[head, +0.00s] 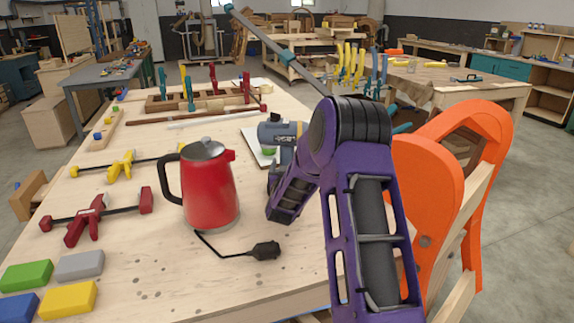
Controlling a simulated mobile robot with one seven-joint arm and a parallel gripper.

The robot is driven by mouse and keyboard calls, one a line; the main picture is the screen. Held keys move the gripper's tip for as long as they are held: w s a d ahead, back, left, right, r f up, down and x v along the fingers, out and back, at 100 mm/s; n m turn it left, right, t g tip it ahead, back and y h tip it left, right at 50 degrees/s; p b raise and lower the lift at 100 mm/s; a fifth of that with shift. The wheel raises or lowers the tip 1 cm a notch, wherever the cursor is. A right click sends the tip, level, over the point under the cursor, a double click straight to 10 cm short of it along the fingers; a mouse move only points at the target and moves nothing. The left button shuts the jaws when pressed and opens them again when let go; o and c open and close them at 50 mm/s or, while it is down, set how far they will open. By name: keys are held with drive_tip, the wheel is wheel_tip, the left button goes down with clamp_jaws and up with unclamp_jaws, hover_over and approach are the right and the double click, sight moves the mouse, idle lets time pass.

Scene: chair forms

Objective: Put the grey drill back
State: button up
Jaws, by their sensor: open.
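A grey-blue drill (277,132) with a yellowish band stands on the wooden workbench (150,260), right of and beyond the red kettle. My purple arm covers part of its right side and lower part. My arm rises from the bottom right, bends at a dark joint and slopes down-left toward the bench in front of the drill. I cannot make out my gripper's fingertips; they are hidden or out of sight. No contact between my arm and the drill can be made out.
A red kettle (208,190) with a black cord stands close left of my arm. Clamps (92,215) and coloured blocks (68,300) lie further left. A tool rack (200,100) is at the back. Orange chair forms (425,200) stand close on the right.

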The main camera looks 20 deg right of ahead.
drive_tip(key=v, duration=0.7)
drive_tip(key=shift+s+r+b, duration=0.25)
drive_tip(key=shift+b, duration=0.2)
drive_tip(key=shift+a, duration=0.15)
